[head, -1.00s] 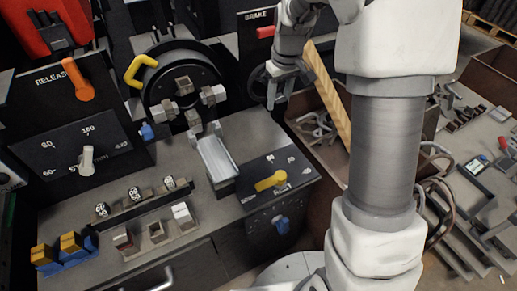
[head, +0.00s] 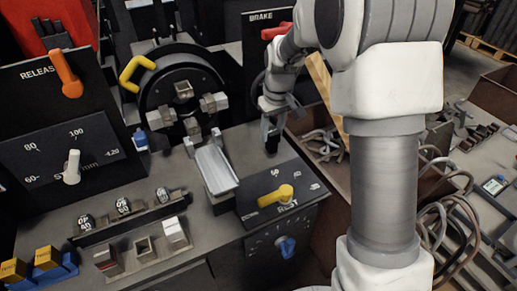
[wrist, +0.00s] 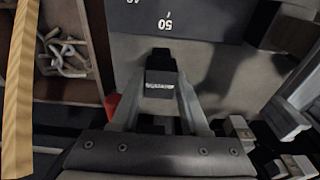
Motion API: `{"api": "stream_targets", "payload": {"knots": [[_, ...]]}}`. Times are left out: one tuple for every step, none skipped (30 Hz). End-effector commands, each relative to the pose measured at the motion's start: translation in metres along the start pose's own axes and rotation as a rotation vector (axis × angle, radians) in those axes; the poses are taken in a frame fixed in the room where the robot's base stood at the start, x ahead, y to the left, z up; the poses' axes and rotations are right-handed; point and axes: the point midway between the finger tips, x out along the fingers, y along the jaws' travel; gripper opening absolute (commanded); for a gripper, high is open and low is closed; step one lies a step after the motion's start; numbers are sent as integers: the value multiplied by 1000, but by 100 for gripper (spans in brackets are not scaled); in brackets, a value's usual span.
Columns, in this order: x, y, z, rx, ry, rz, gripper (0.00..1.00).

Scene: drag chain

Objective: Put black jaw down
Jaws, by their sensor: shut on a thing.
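The black jaw (wrist: 160,80) is a small dark block with a pale marking, between my gripper's fingers in the wrist view. My gripper (wrist: 160,92) is shut on it. In the head view my gripper (head: 272,125) points down over the back right of the grey bench top (head: 243,150). The black jaw (head: 271,143) shows only as a small dark piece below the fingers. I cannot tell whether it touches the bench. The round chuck (head: 183,95) with several grey jaws stands to the left.
A grey metal tray (head: 216,168) lies left of my gripper. A yellow lever (head: 276,196) sits on a dial panel in front. A bin of hooked metal parts (head: 322,145) stands to the right, with a wooden plank (head: 320,80).

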Motion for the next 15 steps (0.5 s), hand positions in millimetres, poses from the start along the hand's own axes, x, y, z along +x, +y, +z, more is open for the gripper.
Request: {"api": "stream_targets", "payload": {"knots": [[11, -8, -8, -4, -1, 0, 0], [14, -12, -11, -4, 0, 0, 0], [18, -16, -16, -3, 1, 1, 0], [21, -19, -18, -2, 0, 1, 0], [23, -21, -21, -1, 0, 1, 0], [24, -23, -23, -1, 1, 1, 0], [26, -24, -25, 0, 1, 1, 0], [26, -25, -26, 0, 1, 1, 0], [28, -26, -26, 1, 1, 1, 0], [29, -27, -26, 1, 0, 1, 0], [32, -27, -26, 2, 0, 1, 0], [36, -27, -26, 2, -1, 0, 0], [40, -27, -25, 2, -2, 0, 0], [44, -27, -24, 2, -2, 0, 0], [51, -27, -24, 2, -1, 0, 0]]}}
